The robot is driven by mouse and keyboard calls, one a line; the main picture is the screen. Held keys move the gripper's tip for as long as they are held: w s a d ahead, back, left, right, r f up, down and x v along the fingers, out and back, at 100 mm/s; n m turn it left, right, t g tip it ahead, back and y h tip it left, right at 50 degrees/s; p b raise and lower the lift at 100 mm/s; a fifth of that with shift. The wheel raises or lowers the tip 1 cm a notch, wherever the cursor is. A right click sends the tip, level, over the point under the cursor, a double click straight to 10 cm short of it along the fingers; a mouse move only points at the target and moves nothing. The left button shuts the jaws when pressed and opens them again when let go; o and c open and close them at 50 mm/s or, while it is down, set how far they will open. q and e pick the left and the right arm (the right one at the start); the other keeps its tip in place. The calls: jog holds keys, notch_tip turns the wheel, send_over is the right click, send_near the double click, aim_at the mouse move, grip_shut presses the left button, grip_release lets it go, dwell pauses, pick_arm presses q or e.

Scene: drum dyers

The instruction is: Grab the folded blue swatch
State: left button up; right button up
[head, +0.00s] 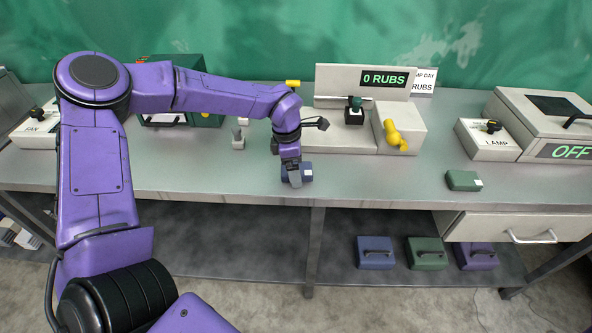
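The folded blue swatch (305,172) lies on the grey worktop near its front edge, with a small light tag at its right side. My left gripper (294,181) reaches down over it, pointing downward, and hides its left and middle part. I cannot tell whether the fingers are around the swatch or only in front of it, nor whether they are open or shut. My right gripper is not in view.
Behind the swatch stands a rub-counter machine (345,145) with a yellow crank (395,135). A folded green swatch (463,180) lies to the right. A small grey-white stamp-like object (238,138) stands left of my gripper. Blue, green and purple cases (427,254) sit on the shelf below.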

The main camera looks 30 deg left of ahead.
pick_arm(q)
jog(key=shift+w+f, duration=0.1)
jog(key=shift+f, duration=0.2)
dwell(0.4)
jog(key=c, duration=1)
